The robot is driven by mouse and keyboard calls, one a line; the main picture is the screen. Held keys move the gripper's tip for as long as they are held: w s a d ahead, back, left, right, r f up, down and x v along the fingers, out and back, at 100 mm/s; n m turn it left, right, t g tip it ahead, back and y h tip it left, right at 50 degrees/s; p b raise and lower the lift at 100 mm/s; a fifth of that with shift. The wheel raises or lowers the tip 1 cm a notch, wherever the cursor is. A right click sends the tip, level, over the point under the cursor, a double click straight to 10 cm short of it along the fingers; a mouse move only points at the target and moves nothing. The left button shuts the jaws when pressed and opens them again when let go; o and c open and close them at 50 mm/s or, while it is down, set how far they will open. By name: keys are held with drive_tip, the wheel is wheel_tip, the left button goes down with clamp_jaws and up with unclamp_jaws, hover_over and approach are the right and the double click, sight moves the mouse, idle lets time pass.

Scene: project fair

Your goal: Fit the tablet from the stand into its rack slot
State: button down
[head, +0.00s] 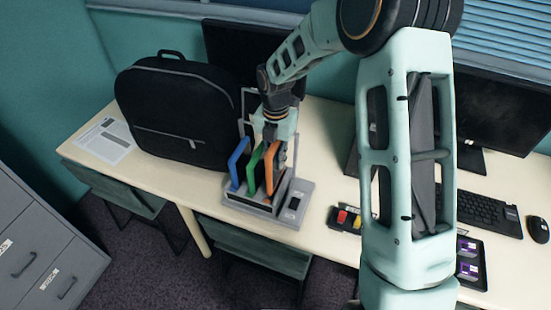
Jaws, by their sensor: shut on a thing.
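A grey rack (259,207) stands on the table near its front edge. Blue (238,164), green (254,168) and orange (270,169) upright edge pieces stand side by side in it. My gripper (278,137) points down over the rack's right part, behind the orange piece. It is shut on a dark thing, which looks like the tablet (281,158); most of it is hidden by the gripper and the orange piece. I cannot tell how deep it sits in the slot. A separate stand cannot be made out.
A black backpack (175,112) stands close to the rack's left. A box with coloured squares (345,219) lies to its right. A keyboard (478,207), a mouse (538,229) and a dark panel with purple pictures (470,262) lie farther right. Monitors stand behind.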

drive_tip(key=shift+f, duration=0.4)
idle(0.8)
drive_tip(key=shift+f+b, duration=0.9)
drive_tip(key=shift+f, duration=0.25)
drive_tip(key=shift+f, duration=0.3)
drive_tip(key=shift+f+b, duration=0.55)
drive_tip(key=shift+f, duration=0.15)
drive_tip(key=shift+f, duration=0.4)
drive_tip(key=shift+f+b, duration=0.35)
drive_tip(key=shift+b, duration=0.05)
idle(0.4)
drive_tip(key=c, duration=1.8)
unclamp_jaws()
